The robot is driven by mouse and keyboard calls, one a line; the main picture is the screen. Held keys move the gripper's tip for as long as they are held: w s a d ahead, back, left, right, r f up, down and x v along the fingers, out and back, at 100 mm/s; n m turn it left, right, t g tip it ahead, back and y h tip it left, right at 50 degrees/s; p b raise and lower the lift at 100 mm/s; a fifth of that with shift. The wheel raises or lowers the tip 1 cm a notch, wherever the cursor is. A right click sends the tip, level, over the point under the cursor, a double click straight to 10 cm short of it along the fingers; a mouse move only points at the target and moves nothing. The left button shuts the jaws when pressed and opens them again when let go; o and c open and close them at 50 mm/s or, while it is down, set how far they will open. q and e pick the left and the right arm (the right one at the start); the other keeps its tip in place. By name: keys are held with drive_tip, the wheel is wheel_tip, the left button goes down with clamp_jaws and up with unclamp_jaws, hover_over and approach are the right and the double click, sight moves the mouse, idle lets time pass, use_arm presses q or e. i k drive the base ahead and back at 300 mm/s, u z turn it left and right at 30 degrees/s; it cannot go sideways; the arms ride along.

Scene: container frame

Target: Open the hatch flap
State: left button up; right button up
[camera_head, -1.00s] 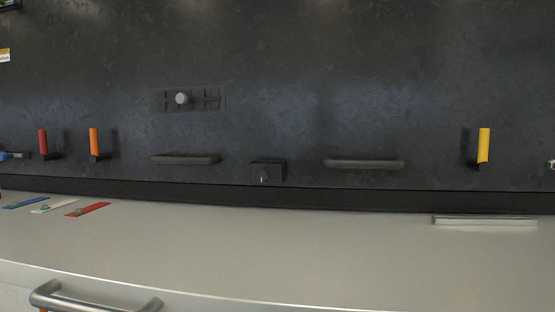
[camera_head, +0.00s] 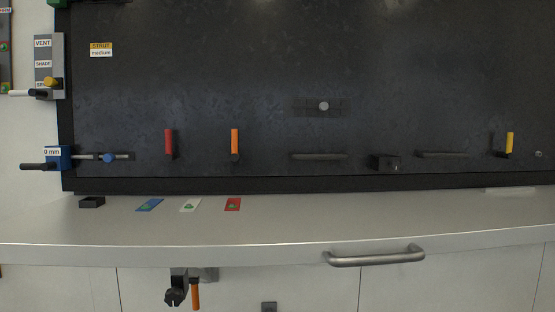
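A large dark mottled panel (camera_head: 270,60), which looks like the hatch flap, stands upright behind a pale counter and looks closed. Along its lower part are a red handle (camera_head: 169,143), an orange handle (camera_head: 234,143) and a yellow handle (camera_head: 509,143). Two dark grab bars (camera_head: 320,156) (camera_head: 442,154) and a small black box with a knob (camera_head: 384,162) sit between them. A round grey knob on a slotted plate (camera_head: 323,106) is above the left bar. A "STRUT medium" label (camera_head: 101,49) is at upper left. Neither of my grippers shows.
A "VENT" lever block (camera_head: 48,64) and a blue "0 mm" block (camera_head: 57,157) stick out at the left edge. The counter (camera_head: 300,223) holds a black tray (camera_head: 92,202) and blue, white and red cards. A metal handle (camera_head: 374,257) juts from its front.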

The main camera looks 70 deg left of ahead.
sight(428, 86)
drive_tip(key=k, duration=0.1)
drive_tip(key=u, duration=1.45)
